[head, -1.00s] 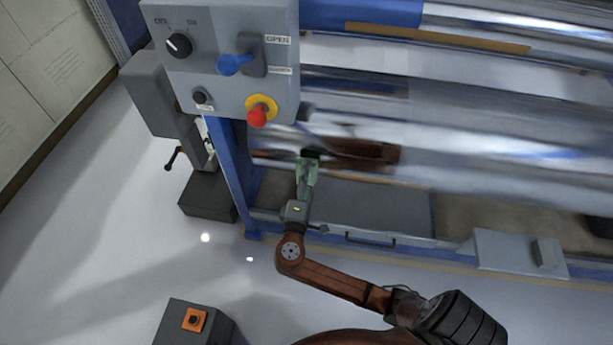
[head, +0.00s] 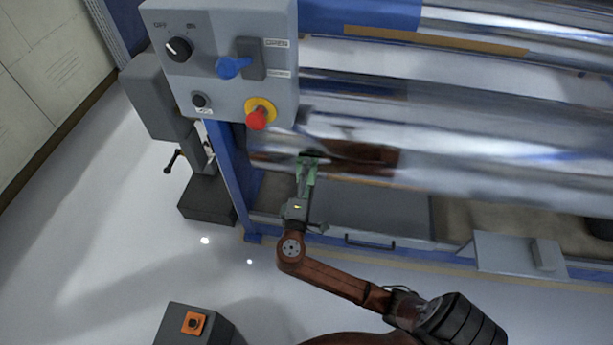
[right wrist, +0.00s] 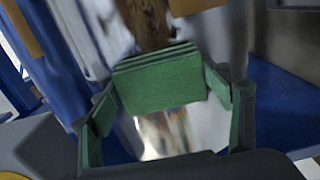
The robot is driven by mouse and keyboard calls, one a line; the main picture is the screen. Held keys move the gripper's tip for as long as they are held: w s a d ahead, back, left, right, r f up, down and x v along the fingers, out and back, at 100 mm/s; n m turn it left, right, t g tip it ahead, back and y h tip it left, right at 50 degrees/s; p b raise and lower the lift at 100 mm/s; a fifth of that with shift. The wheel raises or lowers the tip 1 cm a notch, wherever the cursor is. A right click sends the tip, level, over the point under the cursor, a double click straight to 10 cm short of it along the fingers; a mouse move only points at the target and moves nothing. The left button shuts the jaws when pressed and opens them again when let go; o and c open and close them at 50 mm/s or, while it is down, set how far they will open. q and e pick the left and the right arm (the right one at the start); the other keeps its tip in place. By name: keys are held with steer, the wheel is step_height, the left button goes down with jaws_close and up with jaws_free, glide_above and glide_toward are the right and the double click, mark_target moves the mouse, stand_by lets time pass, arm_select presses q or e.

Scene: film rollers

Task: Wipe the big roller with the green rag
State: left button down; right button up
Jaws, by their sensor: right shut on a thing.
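The big roller (head: 480,150) is a long shiny chrome cylinder in the machine, blurred along its length in the head view. My right gripper (head: 307,164) is at its left end, low on its front side. The gripper is shut on the green rag (right wrist: 162,82), which shows as a folded, layered green pad between the fingers in the right wrist view. In the head view the rag is small, and I cannot tell whether it touches the roller. Shiny metal shows just below the rag in the right wrist view. My left gripper is out of view.
A grey control panel (head: 222,70) with knobs, a blue lever (head: 232,67) and a red stop button (head: 257,117) stands left of the rollers. A blue frame post (head: 228,170) is left of my gripper.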

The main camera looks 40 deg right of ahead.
mark_target(352, 171)
steer(key=shift+w+d, duration=0.2)
steer(key=shift+d, duration=0.05)
steer(key=shift+s+d+r+p, duration=0.1)
steer(key=shift+s+d+p, duration=0.8)
steer(key=shift+s+d, duration=0.75)
steer(key=shift+s+d+r+p, duration=0.1)
steer(key=shift+s+d+p, duration=0.8)
steer(key=shift+s+d, duration=0.7)
steer(key=shift+s+d+f+p, duration=0.1)
steer(key=shift+s+d+p, duration=0.1)
steer(key=shift+s+d, duration=0.35)
steer(key=shift+s+d+r+p, duration=0.15)
steer(key=shift+s+d, duration=0.15)
steer(key=shift+s, duration=0.45)
steer(key=shift+s+d+f+p, duration=0.2)
steer(key=shift+s+d, duration=0.2)
steer(key=shift+s, duration=0.25)
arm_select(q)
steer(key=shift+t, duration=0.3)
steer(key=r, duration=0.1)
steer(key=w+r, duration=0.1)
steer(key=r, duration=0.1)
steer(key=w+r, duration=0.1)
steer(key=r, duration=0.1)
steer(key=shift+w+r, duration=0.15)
arm_select(e)
steer(key=shift+s, duration=0.1)
